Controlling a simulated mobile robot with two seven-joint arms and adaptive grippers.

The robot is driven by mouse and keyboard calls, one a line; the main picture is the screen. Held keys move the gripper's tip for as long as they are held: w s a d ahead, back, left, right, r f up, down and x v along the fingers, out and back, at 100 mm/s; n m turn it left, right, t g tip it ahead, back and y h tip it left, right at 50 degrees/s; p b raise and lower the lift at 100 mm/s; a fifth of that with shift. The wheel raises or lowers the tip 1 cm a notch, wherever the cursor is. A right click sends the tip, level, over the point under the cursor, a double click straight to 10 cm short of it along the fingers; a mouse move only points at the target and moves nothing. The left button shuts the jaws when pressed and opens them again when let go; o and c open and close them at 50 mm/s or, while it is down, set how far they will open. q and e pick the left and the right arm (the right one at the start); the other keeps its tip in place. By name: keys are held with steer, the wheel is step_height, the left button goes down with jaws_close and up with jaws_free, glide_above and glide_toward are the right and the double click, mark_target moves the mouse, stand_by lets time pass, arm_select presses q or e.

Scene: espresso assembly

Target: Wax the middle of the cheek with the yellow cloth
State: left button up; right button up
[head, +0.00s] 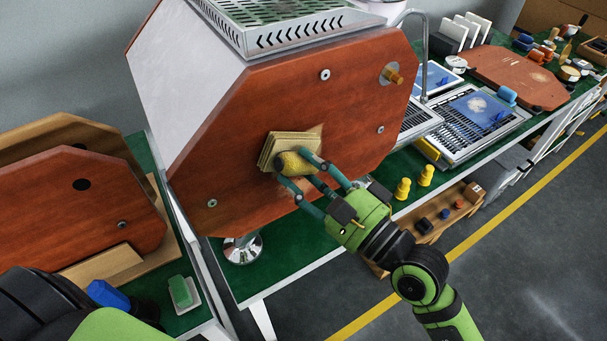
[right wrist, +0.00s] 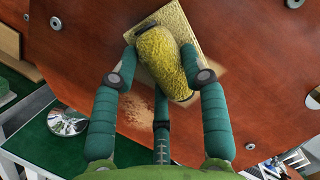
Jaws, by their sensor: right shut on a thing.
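The cheek (head: 345,96) is a red-brown wooden panel on the side of the espresso machine. The yellow cloth (head: 290,147) is a flat yellow pad with a rounded grip, and lies against or very near the middle of the cheek. It also shows in the right wrist view (right wrist: 166,58), with the cheek (right wrist: 265,70) behind it. My right gripper (head: 300,168) is shut on the grip of the yellow cloth. A paler, dusty patch shows on the wood beside the pad. Part of my left arm shows at the lower left; its gripper is out of view.
Another red-brown panel (head: 60,215) leans at the left. Two yellow pieces (head: 403,188) stand on the green bench right of my right gripper. A chrome foot (head: 243,248) is below the cheek.

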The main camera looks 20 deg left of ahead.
mark_target(271, 166)
steer(key=shift+s, duration=0.1)
steer(key=shift+s+a+r+p, duration=0.15)
steer(key=shift+s+a+p, duration=0.45)
steer(key=shift+s+p, duration=0.1)
steer(key=shift+s+a, duration=0.3)
steer(key=shift+s, duration=0.15)
steer(key=shift+w, duration=0.2)
steer(key=shift+w+d+f+b, duration=0.2)
steer(key=shift+w+d+b, duration=0.55)
steer(key=shift+w+d, duration=0.25)
steer(key=shift+r, duration=0.1)
